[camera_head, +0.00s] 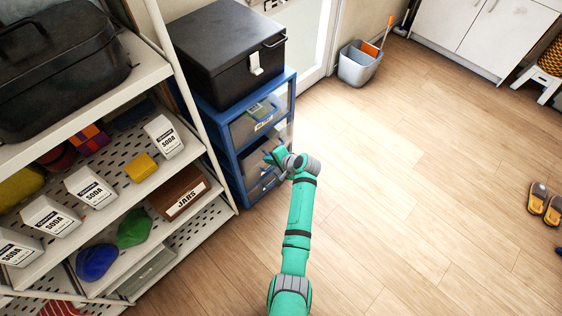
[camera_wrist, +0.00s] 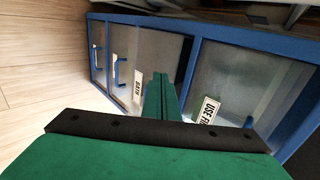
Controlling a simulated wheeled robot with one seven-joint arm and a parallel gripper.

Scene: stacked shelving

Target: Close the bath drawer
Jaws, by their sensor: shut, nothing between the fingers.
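The bath drawer (camera_wrist: 158,52) is a clear-fronted drawer with a white BATH label (camera_wrist: 138,92) and a blue handle (camera_wrist: 120,70), in a blue-framed unit (camera_head: 237,153). In the wrist view the unit appears turned sideways. My gripper (camera_head: 277,158) is in front of the middle of the unit in the head view. In the wrist view its green fingers (camera_wrist: 162,78) are together and empty, covering part of the bath drawer front. I cannot tell whether they touch it.
A neighbouring drawer (camera_wrist: 235,75) has a USE FIRST label. A black box (camera_head: 225,50) sits on the unit. White shelving (camera_head: 160,75) with soda boxes stands to the left. A grey bin (camera_head: 358,65) stands farther back. The wooden floor to the right is mostly clear.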

